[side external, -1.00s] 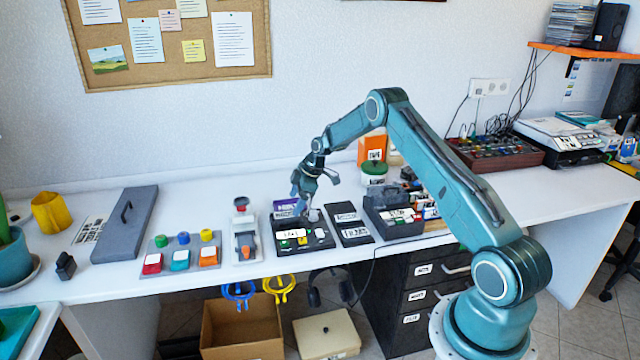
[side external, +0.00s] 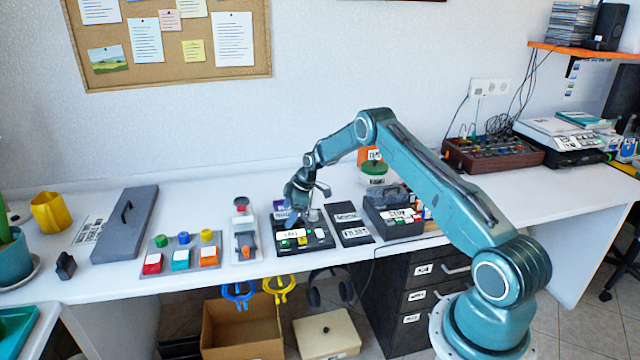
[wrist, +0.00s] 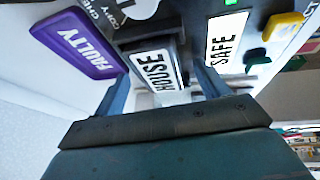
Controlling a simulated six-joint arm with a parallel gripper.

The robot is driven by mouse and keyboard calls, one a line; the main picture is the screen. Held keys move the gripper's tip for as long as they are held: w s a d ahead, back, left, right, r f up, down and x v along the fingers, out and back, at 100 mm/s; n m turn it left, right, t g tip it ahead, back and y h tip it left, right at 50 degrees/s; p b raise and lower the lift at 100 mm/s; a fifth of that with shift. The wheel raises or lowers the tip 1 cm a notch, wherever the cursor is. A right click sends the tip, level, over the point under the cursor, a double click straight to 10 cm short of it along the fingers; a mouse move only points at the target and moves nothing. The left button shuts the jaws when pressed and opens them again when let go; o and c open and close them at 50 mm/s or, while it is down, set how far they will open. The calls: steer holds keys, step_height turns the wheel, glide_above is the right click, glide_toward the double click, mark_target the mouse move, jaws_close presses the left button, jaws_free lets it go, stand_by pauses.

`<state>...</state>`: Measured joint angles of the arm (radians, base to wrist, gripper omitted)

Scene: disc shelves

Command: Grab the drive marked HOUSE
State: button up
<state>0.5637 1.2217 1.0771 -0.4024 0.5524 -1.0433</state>
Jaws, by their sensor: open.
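The drive marked HOUSE (wrist: 157,70) is a dark block with a white label, seen in the wrist view just ahead of my gripper. My gripper (wrist: 164,90) is open, with one finger on each side of the drive's near end. I cannot tell whether the fingers touch it. In the side view my gripper (side external: 295,214) points down at the back edge of the black SAFE panel (side external: 318,243), and the drive is hidden or too small to make out there.
A purple FAULTY plate (wrist: 80,42) lies left of the drive in the wrist view. The white SAFE label (wrist: 226,40) and coloured buttons are close on the right. A dark two-label panel (side external: 350,222) and a grey box (side external: 393,214) stand right in the side view.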

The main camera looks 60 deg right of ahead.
stand_by(0.3)
steer(key=c, duration=1.4)
steer(key=shift+r, duration=0.1)
steer(key=shift+c, duration=0.2)
step_height(320, 180, up, 20)
